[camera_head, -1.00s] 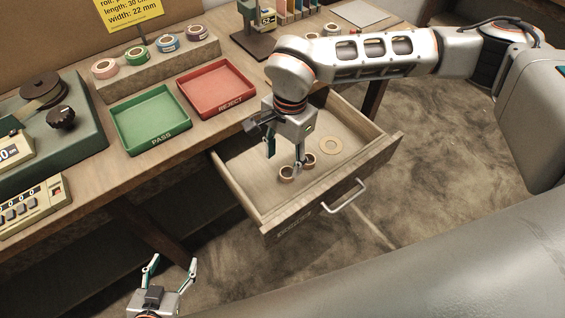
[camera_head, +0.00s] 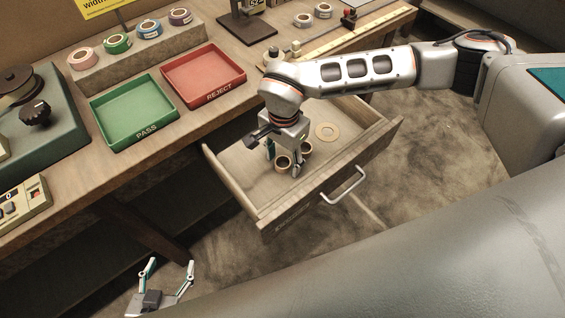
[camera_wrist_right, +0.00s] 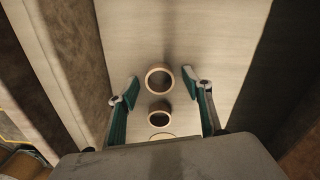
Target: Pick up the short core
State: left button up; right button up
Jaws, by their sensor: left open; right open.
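Two small tan ring cores lie in the open drawer (camera_head: 240,172). One core (camera_head: 282,168) is at the right gripper; the other core (camera_head: 306,154) is just beyond it. Which is shorter is hard to tell. My right gripper (camera_head: 283,160) points down into the drawer, open. In the right wrist view the first core (camera_wrist_right: 150,80) lies between the open fingertips (camera_wrist_right: 160,79), with a gap on each side. The second core (camera_wrist_right: 160,106) sits closer to the palm there. My left gripper (camera_head: 172,263) is open and empty, low at the left, away from the drawer.
A flat tan ring (camera_head: 319,132) lies farther back in the drawer. The drawer's walls stand around the right gripper. On the bench are a green PASS tray (camera_head: 143,137), a red REJECT tray (camera_head: 218,98) and several tape rolls on a wooden rack (camera_head: 130,68).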

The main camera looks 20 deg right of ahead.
jog(key=shift+r, duration=0.1)
jog(key=c, duration=0.8)
